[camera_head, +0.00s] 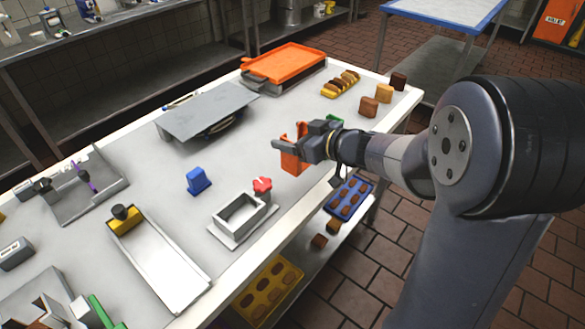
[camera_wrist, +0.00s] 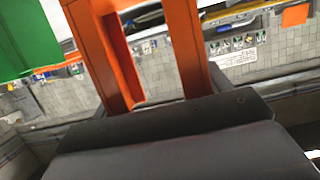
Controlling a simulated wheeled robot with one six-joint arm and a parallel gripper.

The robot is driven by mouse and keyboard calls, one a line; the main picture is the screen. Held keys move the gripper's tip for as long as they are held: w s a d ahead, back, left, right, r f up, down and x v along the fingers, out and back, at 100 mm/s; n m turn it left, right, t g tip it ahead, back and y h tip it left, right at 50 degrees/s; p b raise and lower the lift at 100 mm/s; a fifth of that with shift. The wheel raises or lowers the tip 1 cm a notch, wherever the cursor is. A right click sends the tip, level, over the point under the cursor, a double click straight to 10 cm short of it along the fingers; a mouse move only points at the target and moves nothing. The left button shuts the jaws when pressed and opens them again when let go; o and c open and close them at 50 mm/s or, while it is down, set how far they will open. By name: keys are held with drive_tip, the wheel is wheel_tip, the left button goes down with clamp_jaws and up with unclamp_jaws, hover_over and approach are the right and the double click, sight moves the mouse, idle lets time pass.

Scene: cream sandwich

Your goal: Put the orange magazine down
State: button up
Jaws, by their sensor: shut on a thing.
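The orange magazine (camera_head: 291,162) is an upright, open-framed orange piece at the right side of the table. My gripper (camera_head: 300,147) is shut on it. In the wrist view the magazine (camera_wrist: 95,50) rises as two orange uprights beyond my dark gripper (camera_wrist: 165,125). Its lower part seems at or just above the table top near the right edge; I cannot tell whether it touches. A green piece (camera_wrist: 28,38) shows beside it in the wrist view, and a bit of green (camera_head: 335,119) shows behind my gripper in the head view.
The table top (camera_head: 285,105) has bare room left of the magazine. A red knob (camera_head: 262,185) on a grey frame, a blue block (camera_head: 198,180), a grey raised plate (camera_head: 208,110), an orange tray (camera_head: 285,64) and brown blocks (camera_head: 368,107) stand around. A blue tray (camera_head: 369,187) lies on the lower shelf.

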wheel_tip(320, 180, down, 7)
drive_tip(key=shift+r+b, duration=0.2)
drive_tip(key=shift+b, duration=0.5)
drive_tip(key=shift+f, duration=0.1)
drive_tip(key=shift+f, duration=0.15)
drive_tip(key=o, duration=1)
drive_tip(key=shift+o, duration=0.2)
drive_tip(key=shift+d+r, duration=0.1)
drive_tip(key=shift+r, duration=0.2)
drive_tip(key=p+v, duration=0.1)
drive_tip(key=v, duration=1.1)
